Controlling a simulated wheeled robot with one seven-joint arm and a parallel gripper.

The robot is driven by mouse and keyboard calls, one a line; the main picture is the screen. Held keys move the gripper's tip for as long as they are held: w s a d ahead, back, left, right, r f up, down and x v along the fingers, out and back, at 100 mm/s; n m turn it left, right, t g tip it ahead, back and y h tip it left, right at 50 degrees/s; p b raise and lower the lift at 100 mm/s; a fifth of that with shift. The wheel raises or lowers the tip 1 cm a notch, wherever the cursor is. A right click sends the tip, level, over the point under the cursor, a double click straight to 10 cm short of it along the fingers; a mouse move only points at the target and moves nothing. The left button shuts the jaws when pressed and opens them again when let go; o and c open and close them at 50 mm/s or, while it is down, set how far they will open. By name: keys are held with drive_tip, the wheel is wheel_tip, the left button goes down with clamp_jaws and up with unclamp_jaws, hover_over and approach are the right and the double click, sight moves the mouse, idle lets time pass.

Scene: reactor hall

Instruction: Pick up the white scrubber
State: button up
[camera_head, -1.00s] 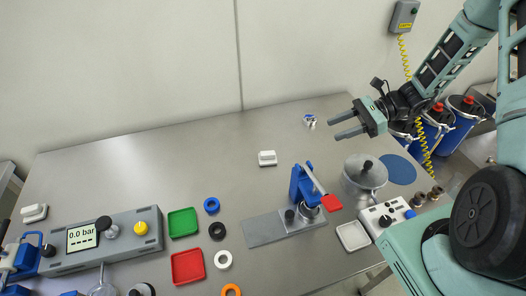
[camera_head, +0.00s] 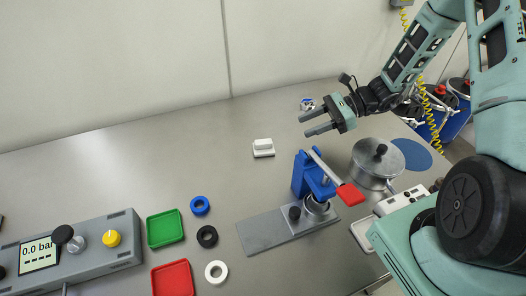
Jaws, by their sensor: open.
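The white scrubber (camera_head: 263,148) is a small block with a raised handle. It lies on the steel table behind the blue press, left of my gripper. My gripper (camera_head: 307,125) is open and empty. It hangs above the table to the right of the scrubber, its two fingers pointing left. The fingers are apart from the scrubber and nothing covers it.
A blue press (camera_head: 307,178) with a red-ended lever stands in front of the scrubber. A lidded metal pot (camera_head: 375,168) is at right. A small blue-and-white item (camera_head: 308,104) lies behind my gripper. Green tray (camera_head: 165,228) and rings are front left. Table around the scrubber is clear.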

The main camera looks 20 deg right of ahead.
drive_tip(key=b, duration=0.2)
approach(268, 140)
drive_tip(key=shift+w+a+f, duration=0.25)
drive_tip(key=shift+a+f, duration=0.55)
drive_tip(key=shift+a, duration=0.25)
drive_tip(key=b+x, duration=0.1)
drive_tip(key=x, duration=0.1)
drive_tip(key=b+x, duration=0.1)
drive_tip(key=x, duration=0.1)
drive_tip(key=b+x, duration=0.1)
drive_tip(key=x, duration=0.1)
drive_tip(key=shift+a+r, duration=0.1)
drive_tip(key=shift+r, duration=0.15)
drive_tip(key=shift+a, duration=0.25)
clamp_jaws()
